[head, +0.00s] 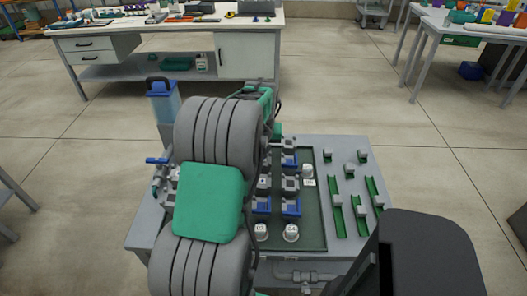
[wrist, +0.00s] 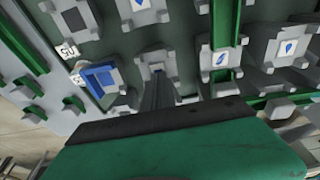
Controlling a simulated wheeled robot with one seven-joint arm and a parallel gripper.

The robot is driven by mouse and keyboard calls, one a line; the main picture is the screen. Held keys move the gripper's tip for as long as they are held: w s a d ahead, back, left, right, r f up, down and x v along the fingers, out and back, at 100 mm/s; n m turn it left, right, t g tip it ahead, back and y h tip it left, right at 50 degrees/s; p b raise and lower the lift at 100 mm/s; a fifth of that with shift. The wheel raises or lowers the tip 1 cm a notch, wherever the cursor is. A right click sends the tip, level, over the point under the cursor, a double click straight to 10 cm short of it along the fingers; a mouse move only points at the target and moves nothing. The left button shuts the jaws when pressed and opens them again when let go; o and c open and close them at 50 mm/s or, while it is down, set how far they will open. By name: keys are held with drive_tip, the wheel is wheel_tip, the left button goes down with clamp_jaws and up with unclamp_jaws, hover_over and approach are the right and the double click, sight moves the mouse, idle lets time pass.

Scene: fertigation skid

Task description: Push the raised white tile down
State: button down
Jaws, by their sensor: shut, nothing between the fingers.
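My gripper (wrist: 157,88) shows in the wrist view as dark fingers, shut and empty, pointing at a grey block fitting on the skid panel. My arm hides it in the head view. Small white tiles lie on the panel in the wrist view: a marked one (wrist: 68,50) at the left and a smaller one (wrist: 76,79) just below it, beside a blue-framed block. In the head view a white tile (head: 309,183) sits on the dark green panel, right of my arm. I cannot tell which tile is raised, nor whether my fingertips touch anything.
The skid top (head: 352,148) carries grey blocks, blue-framed fittings (head: 291,207), green rails (head: 337,212) and white round caps (head: 291,232).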

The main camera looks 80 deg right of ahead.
drive_tip(key=d+p+v, duration=0.1)
drive_tip(key=p+v, duration=0.3)
drive_tip(key=v, duration=0.3)
drive_tip(key=shift+w+d+r+p, duration=0.2)
drive_tip(key=shift+r+p, duration=0.2)
drive_tip(key=shift+r, duration=0.05)
drive_tip(key=shift+w, duration=0.1)
